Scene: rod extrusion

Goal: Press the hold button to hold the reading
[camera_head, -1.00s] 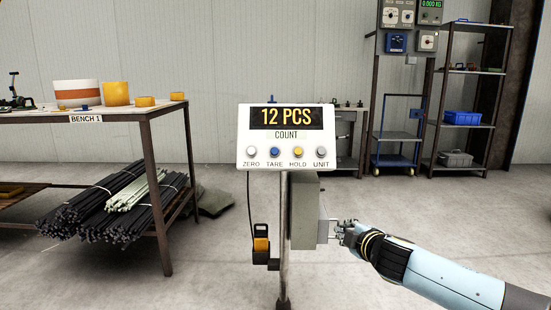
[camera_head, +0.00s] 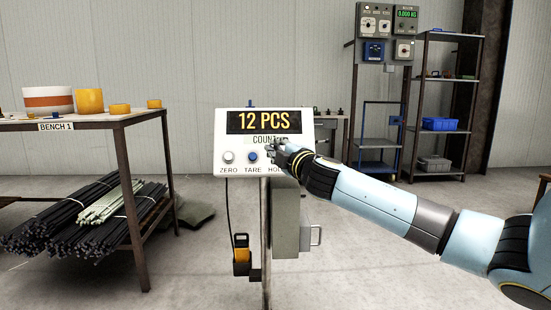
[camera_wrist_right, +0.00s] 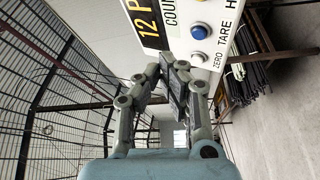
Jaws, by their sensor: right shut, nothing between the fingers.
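The white indicator box (camera_head: 222,145) stands on a post and its display (camera_head: 264,121) reads 12 PCS, with COUNT below. The white ZERO button (camera_head: 229,157) and the blue TARE button (camera_head: 252,156) show. The HOLD and UNIT buttons are hidden behind my right gripper (camera_head: 272,147) in the head view, and the HOLD label is partly covered. My right gripper is shut and empty, in front of the panel's right part; I cannot tell whether it touches. In the right wrist view its fingers (camera_wrist_right: 178,75) overlap the panel (camera_wrist_right: 180,38). My left gripper is not in view.
Bench 1 (camera_head: 90,123) stands at left with tape rolls on top and bundled rods (camera_head: 90,215) below. A grey box (camera_head: 286,218) with a handle is on the post. A shelf rack (camera_head: 440,100) stands at the back right. Floor around the post is clear.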

